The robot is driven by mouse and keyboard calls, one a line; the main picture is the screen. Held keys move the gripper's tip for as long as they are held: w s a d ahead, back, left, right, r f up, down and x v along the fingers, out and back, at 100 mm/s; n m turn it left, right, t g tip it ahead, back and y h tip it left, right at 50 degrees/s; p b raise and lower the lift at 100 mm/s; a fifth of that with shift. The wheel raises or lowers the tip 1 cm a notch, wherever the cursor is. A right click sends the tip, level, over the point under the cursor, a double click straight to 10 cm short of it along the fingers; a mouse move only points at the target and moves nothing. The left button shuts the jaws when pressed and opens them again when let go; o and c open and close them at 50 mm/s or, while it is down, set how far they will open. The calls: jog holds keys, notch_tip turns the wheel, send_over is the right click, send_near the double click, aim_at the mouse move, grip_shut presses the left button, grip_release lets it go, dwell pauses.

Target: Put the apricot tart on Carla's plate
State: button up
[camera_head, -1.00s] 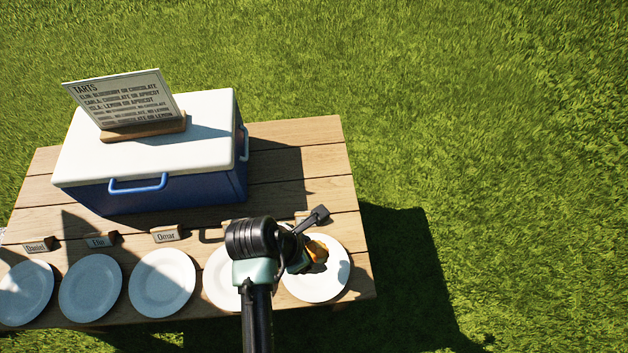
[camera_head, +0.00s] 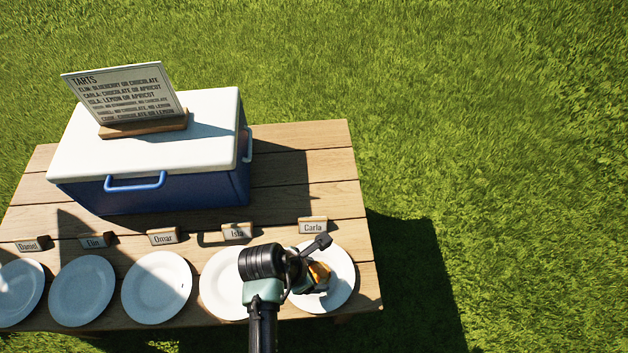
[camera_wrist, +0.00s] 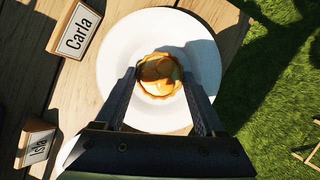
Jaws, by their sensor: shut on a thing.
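The apricot tart (camera_wrist: 159,74), small and round with a golden crust and orange-yellow top, is between the two fingers of my gripper (camera_wrist: 160,88) in the wrist view. My gripper is shut on it. The tart also shows in the head view (camera_head: 319,275), partly hidden by my gripper (camera_head: 315,280). Carla's plate (camera_wrist: 117,60) is white and round, and lies directly under the tart. I cannot tell whether the tart touches the plate.
Isla's plate (camera_head: 217,284) is just left, partly hidden by my arm. Plates for Omar (camera_head: 157,288), Elin (camera_head: 81,291) and Daniel (camera_head: 18,293) continue left. A blue cooler (camera_head: 150,190) with a tarts sign (camera_head: 122,92) stands behind. The table's right edge is close to Carla's plate.

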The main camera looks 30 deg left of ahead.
jog(key=o, duration=1.3)
jog(key=shift+o, duration=0.2)
jog(key=p+v, duration=0.4)
jog(key=v, duration=0.8)
jog(key=shift+p, duration=0.4)
jog(key=shift+s, duration=0.1)
